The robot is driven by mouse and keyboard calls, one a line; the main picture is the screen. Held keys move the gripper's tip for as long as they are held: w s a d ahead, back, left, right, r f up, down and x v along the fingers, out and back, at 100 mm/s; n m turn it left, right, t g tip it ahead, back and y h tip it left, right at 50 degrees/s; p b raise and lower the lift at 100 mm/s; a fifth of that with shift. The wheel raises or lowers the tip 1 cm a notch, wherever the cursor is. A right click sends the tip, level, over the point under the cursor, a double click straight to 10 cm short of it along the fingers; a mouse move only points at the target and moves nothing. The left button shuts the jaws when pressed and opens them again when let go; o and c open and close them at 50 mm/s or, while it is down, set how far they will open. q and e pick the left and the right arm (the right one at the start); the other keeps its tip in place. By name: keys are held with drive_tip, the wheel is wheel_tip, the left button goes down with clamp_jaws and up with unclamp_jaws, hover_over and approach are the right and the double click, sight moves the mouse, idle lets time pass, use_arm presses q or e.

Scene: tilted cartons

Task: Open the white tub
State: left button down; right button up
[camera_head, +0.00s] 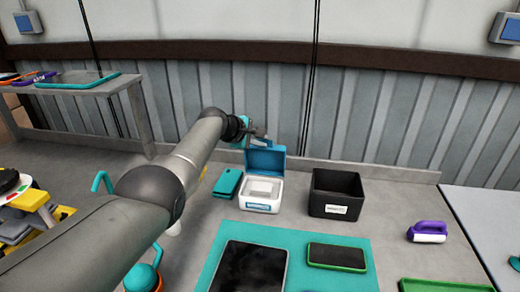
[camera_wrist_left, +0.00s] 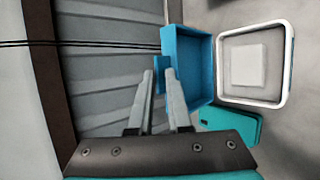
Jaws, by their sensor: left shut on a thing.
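The white tub (camera_head: 261,200) stands on the grey worktop, with its blue lid (camera_head: 265,161) raised roughly upright along its back edge. A pale block (camera_head: 262,188) shows inside. In the left wrist view the tub (camera_wrist_left: 286,62) is at the upper right, with the lid (camera_wrist_left: 190,62) beside it. My left gripper (camera_head: 262,139) is at the top of the raised lid. In the left wrist view its fingers (camera_wrist_left: 159,77) are shut on a small blue tab (camera_wrist_left: 159,75) at the lid's edge. My right gripper is not in view.
A teal box (camera_head: 228,183) lies close left of the tub. A black open bin (camera_head: 336,206) stands to its right. A teal mat (camera_head: 300,237) with a dark tablet (camera_head: 250,268) and a green-edged device (camera_head: 337,257) lies in front. A corrugated wall (camera_head: 360,110) rises behind.

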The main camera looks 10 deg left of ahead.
use_arm(q)
drive_tip(key=shift+w+r, duration=0.25)
drive_tip(key=shift+r, duration=0.05)
drive_tip(key=c, duration=1)
unclamp_jaws()
drive_tip(key=shift+s+f, duration=0.1)
drive_tip(key=shift+f, duration=0.1)
drive_tip(key=p+v, duration=0.7)
drive_tip(key=v, duration=0.8)
drive_tip(key=shift+p, duration=0.35)
drive_tip(key=shift+r, duration=0.15)
